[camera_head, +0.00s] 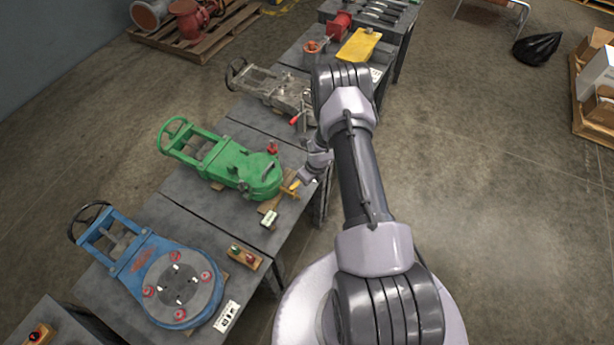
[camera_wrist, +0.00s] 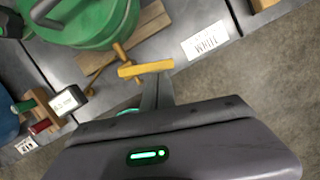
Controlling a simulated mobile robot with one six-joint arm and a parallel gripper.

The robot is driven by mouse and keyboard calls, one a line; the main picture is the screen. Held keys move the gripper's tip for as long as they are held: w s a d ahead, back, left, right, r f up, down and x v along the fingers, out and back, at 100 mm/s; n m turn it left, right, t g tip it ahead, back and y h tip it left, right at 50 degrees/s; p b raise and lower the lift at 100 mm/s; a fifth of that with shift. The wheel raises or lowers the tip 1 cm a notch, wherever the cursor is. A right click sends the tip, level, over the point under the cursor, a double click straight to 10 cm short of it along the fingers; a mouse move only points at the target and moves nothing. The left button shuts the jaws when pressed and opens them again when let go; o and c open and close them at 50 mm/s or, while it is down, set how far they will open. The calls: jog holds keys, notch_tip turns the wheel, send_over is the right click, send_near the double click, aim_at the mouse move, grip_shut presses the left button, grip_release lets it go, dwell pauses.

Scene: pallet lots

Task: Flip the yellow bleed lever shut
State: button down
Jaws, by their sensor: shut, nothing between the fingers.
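The yellow bleed lever (camera_head: 294,185) sticks out from the near end of the green valve body (camera_head: 232,168) on the grey table. In the wrist view the lever (camera_wrist: 145,68) lies crosswise, joined to a brass stem (camera_wrist: 121,53) beside the green body (camera_wrist: 95,22). My gripper (camera_wrist: 158,88) is shut and empty, its narrow fingers right at the lever's near side. I cannot tell whether they touch it. In the head view my gripper (camera_head: 303,176) is small and close to the lever, partly hidden by my wrist.
A white label (camera_wrist: 206,40) lies on the table edge. A small block with a tag (camera_head: 268,218) sits near the green valve. A blue valve (camera_head: 165,278) stands in front and a grey valve (camera_head: 280,90) behind. The floor to the right (camera_head: 500,220) is clear.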

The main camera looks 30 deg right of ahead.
jog(key=shift+w, duration=0.15)
jog(key=shift+a+n, duration=0.1)
jog(key=shift+n, duration=0.2)
jog(key=shift+a+b, duration=0.1)
jog(key=shift+b, duration=0.25)
jog(key=shift+a+b, duration=0.65)
jog(key=shift+b, duration=0.05)
